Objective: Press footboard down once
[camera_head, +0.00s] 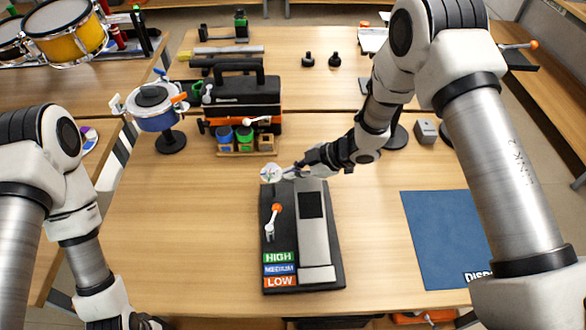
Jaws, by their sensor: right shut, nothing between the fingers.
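The pedal device sits at the middle of the table on a black base (268,246). Its long grey footboard (314,240) has a dark rectangular pad. Beside it are a lever with an orange knob (277,209) and stacked HIGH, MEDIUM and LOW labels (279,269). A white round part (271,173) stands at its far end. My right gripper (294,171) is shut and empty, just beyond the footboard's far end and close to the white part; contact cannot be told.
A black toolbox (240,98) with coloured jars before it stands behind the pedal. A blue pot (155,106) on a stand is at the left. A blue mat (445,238) lies to the right. The table left of the pedal is clear.

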